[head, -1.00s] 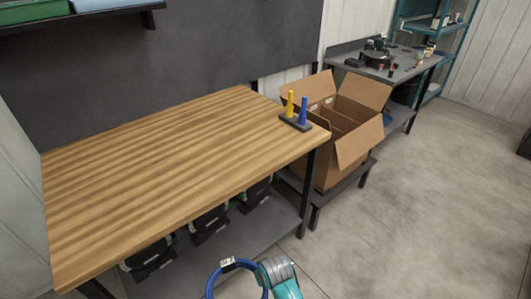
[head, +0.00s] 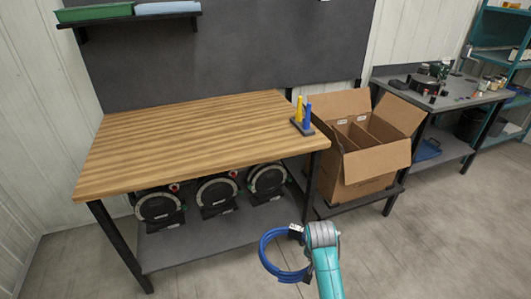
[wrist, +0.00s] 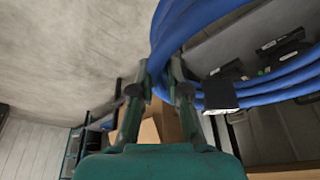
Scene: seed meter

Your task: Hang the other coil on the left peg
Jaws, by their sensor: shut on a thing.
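A blue coil (head: 268,262) with a black-and-white tag (head: 296,231) hangs at my gripper, in front of the workbench. In the wrist view, my gripper (wrist: 160,78) is shut on the coil (wrist: 185,25), whose strands pass at its fingertips. The coil's tag (wrist: 220,93) sits right of the fingers. A yellow peg (head: 299,108) on the left and a blue peg (head: 307,117) stand upright on a dark base (head: 302,128) at the bench's right end. My gripper is well apart from the pegs, nearer the camera and lower in the picture.
An open cardboard box (head: 370,165) with dividers stands right of the bench. A grey side table (head: 450,98) with tools is farther right. The floor in front is open.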

